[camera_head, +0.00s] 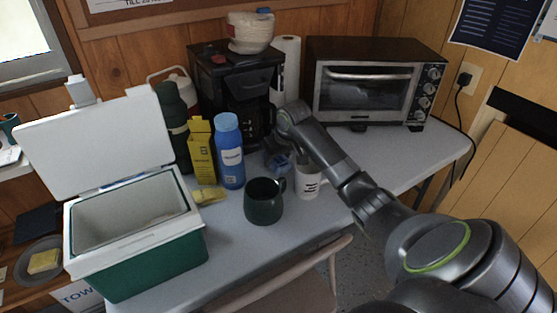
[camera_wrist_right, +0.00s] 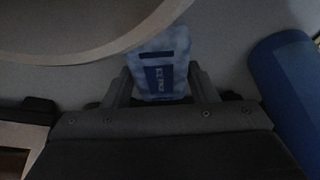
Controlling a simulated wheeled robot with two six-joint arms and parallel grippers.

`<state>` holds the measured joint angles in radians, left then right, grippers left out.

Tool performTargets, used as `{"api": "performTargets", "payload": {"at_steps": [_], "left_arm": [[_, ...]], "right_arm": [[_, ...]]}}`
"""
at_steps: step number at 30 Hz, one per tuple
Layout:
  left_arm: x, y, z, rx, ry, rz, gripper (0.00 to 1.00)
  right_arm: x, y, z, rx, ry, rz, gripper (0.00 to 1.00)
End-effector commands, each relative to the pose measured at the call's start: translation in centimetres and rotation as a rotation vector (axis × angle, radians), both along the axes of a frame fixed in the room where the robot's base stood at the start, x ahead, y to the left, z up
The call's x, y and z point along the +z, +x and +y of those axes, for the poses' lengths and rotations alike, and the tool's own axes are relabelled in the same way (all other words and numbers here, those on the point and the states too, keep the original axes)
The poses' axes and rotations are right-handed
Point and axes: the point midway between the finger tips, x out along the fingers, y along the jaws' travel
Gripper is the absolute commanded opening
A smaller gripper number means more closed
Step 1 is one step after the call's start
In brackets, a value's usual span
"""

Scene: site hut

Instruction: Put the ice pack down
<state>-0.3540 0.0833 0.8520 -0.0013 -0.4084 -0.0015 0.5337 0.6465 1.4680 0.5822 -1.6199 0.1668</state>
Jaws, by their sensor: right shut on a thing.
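The ice pack (camera_head: 281,162) is a small blue pouch at the middle of the table in the head view, partly hidden by my right arm. In the right wrist view the ice pack (camera_wrist_right: 160,72) is light blue with a dark label and sits between the two fingers. My right gripper (camera_wrist_right: 162,88) is shut on it; in the head view the gripper (camera_head: 284,158) is small and partly covered. I cannot tell whether the pack touches the tabletop. My left gripper is not in view.
A white mug (camera_head: 309,182), dark green mug (camera_head: 264,203) and blue bottle (camera_head: 229,152) stand close around the gripper. Behind are a coffee maker (camera_head: 232,80) and toaster oven (camera_head: 372,84). An open green cooler (camera_head: 150,262) stands left. The table's right part (camera_head: 420,150) is clear.

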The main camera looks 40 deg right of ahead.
Motion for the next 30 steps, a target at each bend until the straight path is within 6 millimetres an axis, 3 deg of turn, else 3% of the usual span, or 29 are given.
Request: {"api": "performTargets", "payload": {"at_steps": [12,13,18,26,30], "left_arm": [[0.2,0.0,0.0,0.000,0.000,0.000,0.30],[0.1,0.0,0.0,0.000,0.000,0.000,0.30],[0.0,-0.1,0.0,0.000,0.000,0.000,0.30],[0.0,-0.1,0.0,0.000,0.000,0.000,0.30],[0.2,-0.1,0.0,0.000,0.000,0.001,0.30]], "right_arm": [[-0.9,0.0,0.0,0.000,-0.001,-0.001,0.23],[-1.0,0.0,0.0,0.000,-0.001,0.000,0.55],[-1.0,0.0,0.0,0.000,-0.001,-0.001,0.74],[-0.9,0.0,0.0,0.001,-0.001,-0.001,0.74],[0.3,-0.3,0.0,0.001,-0.002,-0.003,0.74]]}}
